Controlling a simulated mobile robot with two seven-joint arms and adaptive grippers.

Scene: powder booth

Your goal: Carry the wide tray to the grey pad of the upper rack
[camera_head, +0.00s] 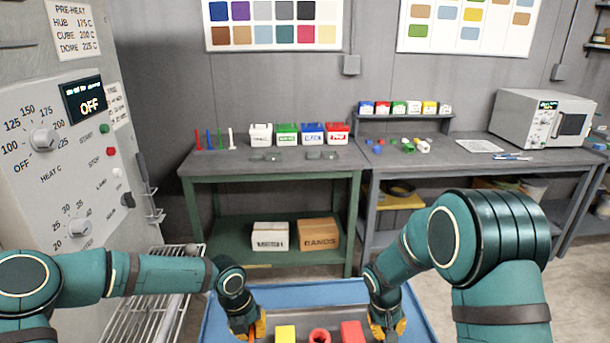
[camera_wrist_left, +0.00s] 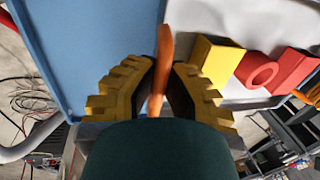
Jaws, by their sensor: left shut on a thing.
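My left gripper (camera_head: 248,330) is at the left end of the wide tray. In the left wrist view its yellow pads (camera_wrist_left: 160,90) are shut on the tray's orange handle (camera_wrist_left: 165,45). The pale tray (camera_wrist_left: 195,18) carries a yellow block (camera_wrist_left: 214,62), a red ring-shaped part (camera_wrist_left: 258,70) and a red block (camera_wrist_left: 291,70). These parts also show at the bottom of the head view, where the picture edge cuts off the tray. My right gripper (camera_head: 388,328) is at the tray's other end; its hold is not clear. I cannot make out the grey pad.
A blue surface (camera_head: 318,292) lies under and around the tray. A wire rack (camera_head: 145,322) stands at the left, beside a control cabinet (camera_head: 85,150). Two benches, one green (camera_head: 215,160) and one grey (camera_head: 470,155), stand along the back wall. Open floor (camera_head: 565,275) shows at the right.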

